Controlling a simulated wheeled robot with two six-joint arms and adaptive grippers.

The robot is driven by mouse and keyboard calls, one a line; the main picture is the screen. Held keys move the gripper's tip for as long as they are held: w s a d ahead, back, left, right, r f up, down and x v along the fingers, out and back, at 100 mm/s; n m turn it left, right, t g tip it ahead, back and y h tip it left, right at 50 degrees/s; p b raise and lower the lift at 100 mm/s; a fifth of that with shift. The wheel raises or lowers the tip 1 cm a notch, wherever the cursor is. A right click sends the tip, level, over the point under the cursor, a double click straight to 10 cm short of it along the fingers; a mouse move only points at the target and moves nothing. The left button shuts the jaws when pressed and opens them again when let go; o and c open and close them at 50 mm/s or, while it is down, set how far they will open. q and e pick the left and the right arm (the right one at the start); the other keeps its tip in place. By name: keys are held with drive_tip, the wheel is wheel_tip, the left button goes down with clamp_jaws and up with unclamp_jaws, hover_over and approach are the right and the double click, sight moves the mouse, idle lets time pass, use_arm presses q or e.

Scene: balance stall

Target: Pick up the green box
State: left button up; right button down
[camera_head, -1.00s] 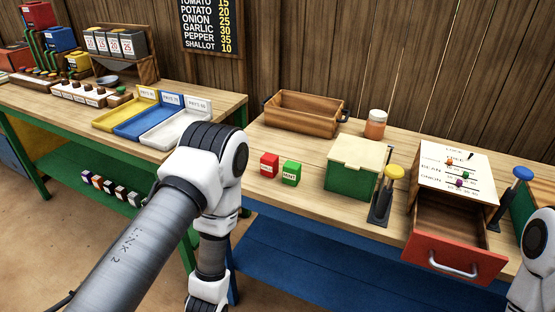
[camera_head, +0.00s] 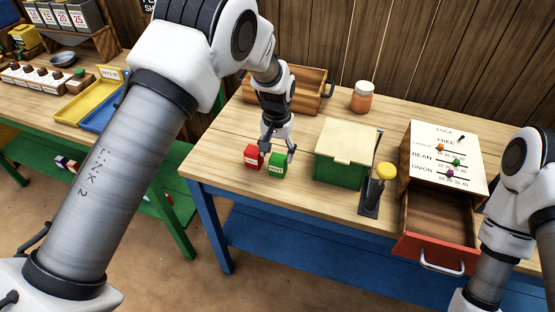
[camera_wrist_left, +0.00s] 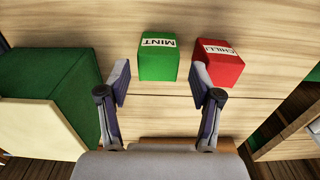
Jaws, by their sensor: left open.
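A small green box labelled MINT (camera_head: 277,167) stands on the wooden table beside a small red box labelled CHILLI (camera_head: 254,156). In the left wrist view, the green box (camera_wrist_left: 158,58) lies just beyond and between my fingers, and the red box (camera_wrist_left: 217,62) is to its right, partly behind one finger. My left gripper (camera_head: 278,150) is open and empty, directly above and close to the green box. The fingers (camera_wrist_left: 161,84) also show in the left wrist view. My right arm shows at the right edge, but its gripper is out of view.
A larger green box with a cream lid (camera_head: 341,170) stands right of the small boxes. Beyond it are a yellow-topped stand (camera_head: 372,195) and an open red drawer (camera_head: 432,250). A wooden crate (camera_head: 312,92) and a jar (camera_head: 362,97) stand behind.

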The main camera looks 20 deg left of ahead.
sight(278, 158)
use_arm(q)
drive_tip(key=f, duration=0.2)
drive_tip(key=w+f, duration=0.1)
drive_tip(key=f, duration=0.1)
drive_tip(key=shift+d+p, duration=0.15)
drive_tip(key=shift+p, duration=0.2)
drive_tip(key=shift+s+r, duration=0.1)
drive_tip(key=shift+s, duration=0.1)
drive_tip(key=shift+c, duration=0.3)
drive_tip(key=c, duration=0.9)
drive_tip(key=shift+r, duration=0.1)
